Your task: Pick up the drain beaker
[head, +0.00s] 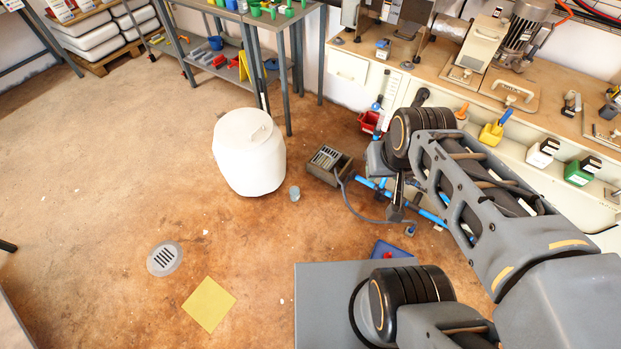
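A small translucent grey-blue cup (295,193), which looks like the drain beaker, stands on the brown floor. It is just right of the big white barrel (249,152) and left of a grey slotted box (329,163). My arm reaches in from the lower right. Its end, with what seems to be my gripper (396,212), hangs over the floor to the right of the cup, clearly apart from it. The fingers are small and dark, so I cannot tell whether they are open or shut. I see nothing held in them.
Blue pipes (430,216) and a dark cable lie right of the slotted box. A round floor drain (165,258) and a yellow square (209,304) lie at the lower left. A shelf rack (232,66) stands behind the barrel. The floor in front of the cup is clear.

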